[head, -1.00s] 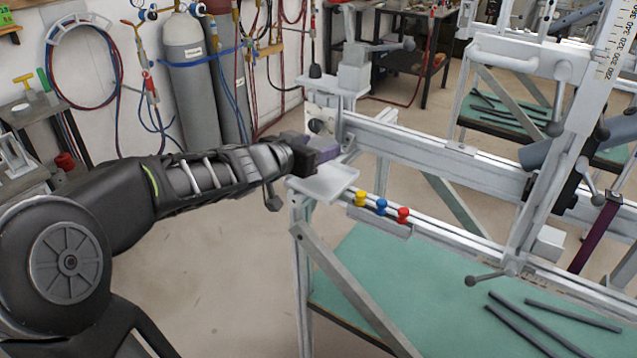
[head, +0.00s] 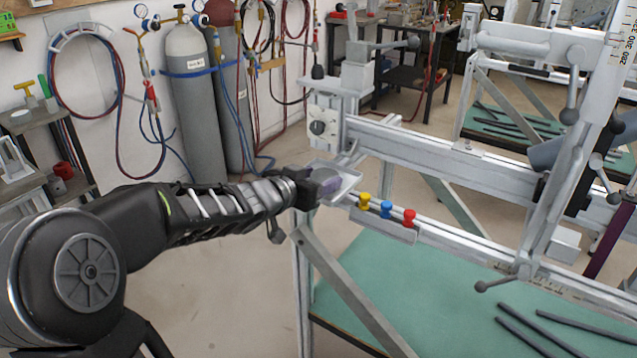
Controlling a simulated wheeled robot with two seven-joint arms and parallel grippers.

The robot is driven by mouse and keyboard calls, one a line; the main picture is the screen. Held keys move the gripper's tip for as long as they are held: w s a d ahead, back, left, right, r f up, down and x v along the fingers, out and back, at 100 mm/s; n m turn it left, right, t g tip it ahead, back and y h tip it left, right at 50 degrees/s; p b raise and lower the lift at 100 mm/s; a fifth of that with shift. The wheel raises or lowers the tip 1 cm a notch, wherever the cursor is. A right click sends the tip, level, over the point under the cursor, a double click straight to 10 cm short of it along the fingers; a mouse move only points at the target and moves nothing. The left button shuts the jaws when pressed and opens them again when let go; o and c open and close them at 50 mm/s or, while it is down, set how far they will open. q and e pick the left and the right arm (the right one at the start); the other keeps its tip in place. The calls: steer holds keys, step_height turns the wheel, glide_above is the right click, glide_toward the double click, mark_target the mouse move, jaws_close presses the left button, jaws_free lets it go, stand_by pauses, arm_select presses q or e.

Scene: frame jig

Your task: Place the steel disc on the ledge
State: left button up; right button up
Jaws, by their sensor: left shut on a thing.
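My left gripper (head: 332,188) reaches in from the left to the front edge of the ledge (head: 349,182), a small pale tray-like shelf at the left end of the frame jig. The gripper is shut on the steel disc, which is mostly hidden; a small grey rounded patch shows just above the fingers, against the ledge. I cannot tell whether the disc touches the ledge. My right gripper is not in view.
Yellow, blue and red knobs (head: 387,209) stand on the rail just right of the ledge. The green bench top (head: 400,285) with dark bars lies below. Gas cylinders (head: 193,105) stand at the back left.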

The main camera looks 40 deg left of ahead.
arm_select(q)
steer(key=shift+r, duration=0.1)
steer(key=o, duration=1.7)
steer(key=shift+r, duration=0.1)
steer(key=p+v, duration=0.5)
steer(key=v, duration=0.7)
